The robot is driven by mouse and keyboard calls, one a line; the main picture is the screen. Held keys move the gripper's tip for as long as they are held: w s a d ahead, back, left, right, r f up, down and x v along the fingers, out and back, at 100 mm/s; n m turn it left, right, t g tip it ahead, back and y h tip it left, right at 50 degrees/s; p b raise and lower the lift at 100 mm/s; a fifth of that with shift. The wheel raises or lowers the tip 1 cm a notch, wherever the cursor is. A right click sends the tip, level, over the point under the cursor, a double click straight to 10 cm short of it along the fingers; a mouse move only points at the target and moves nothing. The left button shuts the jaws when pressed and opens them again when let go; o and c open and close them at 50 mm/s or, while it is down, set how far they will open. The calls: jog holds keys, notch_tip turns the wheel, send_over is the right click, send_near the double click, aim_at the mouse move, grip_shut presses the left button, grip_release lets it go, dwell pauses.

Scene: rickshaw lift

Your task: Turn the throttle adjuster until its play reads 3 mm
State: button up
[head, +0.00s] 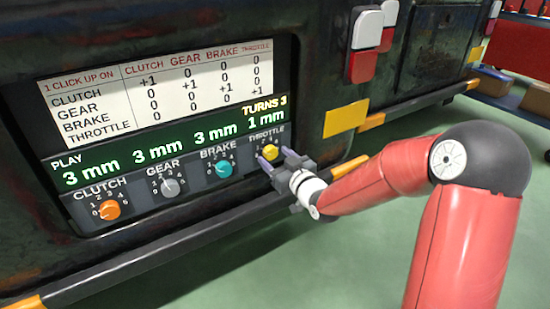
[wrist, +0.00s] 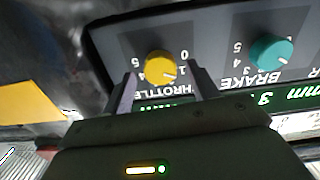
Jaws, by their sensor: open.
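The throttle adjuster is a yellow knob (head: 270,153) at the right end of the panel's knob row. The display (head: 170,145) reads 1 mm play above throttle and 3 mm above clutch, gear and brake; it also shows "TURNS 3". My gripper (head: 275,160) is at the throttle knob. In the wrist view, the yellow knob (wrist: 160,66) lies between and just beyond the fingertips of my gripper (wrist: 163,80), with gaps on both sides. The jaws are open.
The orange clutch knob (head: 109,208), grey gear knob (head: 170,187) and teal brake knob (head: 224,168) sit left of the throttle knob. A chart (head: 160,90) is above the display. A rail (head: 180,245) runs below the panel. Green floor is open at the right.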

jog(key=shift+w+a, duration=0.3)
jog(key=shift+w, duration=0.15)
jog(key=c, duration=1)
